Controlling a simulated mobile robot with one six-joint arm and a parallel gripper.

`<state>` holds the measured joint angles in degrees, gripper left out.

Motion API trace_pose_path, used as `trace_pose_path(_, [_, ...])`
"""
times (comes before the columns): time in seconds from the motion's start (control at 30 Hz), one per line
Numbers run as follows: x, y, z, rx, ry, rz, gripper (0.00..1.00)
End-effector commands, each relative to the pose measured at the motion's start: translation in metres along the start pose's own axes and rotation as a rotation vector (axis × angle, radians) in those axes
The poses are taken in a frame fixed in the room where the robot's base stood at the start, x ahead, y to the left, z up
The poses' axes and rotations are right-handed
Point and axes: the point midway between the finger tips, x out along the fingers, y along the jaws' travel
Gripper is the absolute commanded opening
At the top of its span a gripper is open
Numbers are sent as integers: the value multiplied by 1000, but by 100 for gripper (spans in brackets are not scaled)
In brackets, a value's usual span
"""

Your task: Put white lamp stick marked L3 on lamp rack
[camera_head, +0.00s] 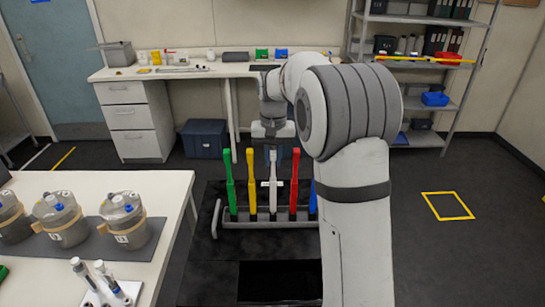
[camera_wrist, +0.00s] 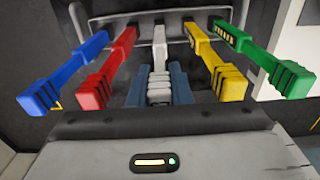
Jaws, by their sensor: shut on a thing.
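The white lamp stick (camera_head: 272,196) stands upright in the middle of the row at the grey lamp rack (camera_head: 245,224), between the yellow and red sticks. Its lower end meets the rack bar; I cannot tell how firmly it is seated. My gripper (camera_head: 272,146) is above the rack, pointing down, shut on the top of the white stick. In the wrist view the white stick (camera_wrist: 159,88) lies between the two blue-grey fingers of my gripper (camera_wrist: 158,78). The L3 mark cannot be read.
Green (camera_head: 230,185), yellow (camera_head: 252,182), red (camera_head: 294,182) and blue (camera_head: 312,200) sticks stand in the rack close beside the white one. A white table (camera_head: 100,187) with several jars is at left. A long bench (camera_head: 190,72) and shelves stand behind.

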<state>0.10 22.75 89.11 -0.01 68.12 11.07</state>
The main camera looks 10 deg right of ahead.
Motion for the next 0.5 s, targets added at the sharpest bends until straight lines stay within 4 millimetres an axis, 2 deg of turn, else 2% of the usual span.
trace_pose_path(0.5, [3,0,0,0,0,0,0])
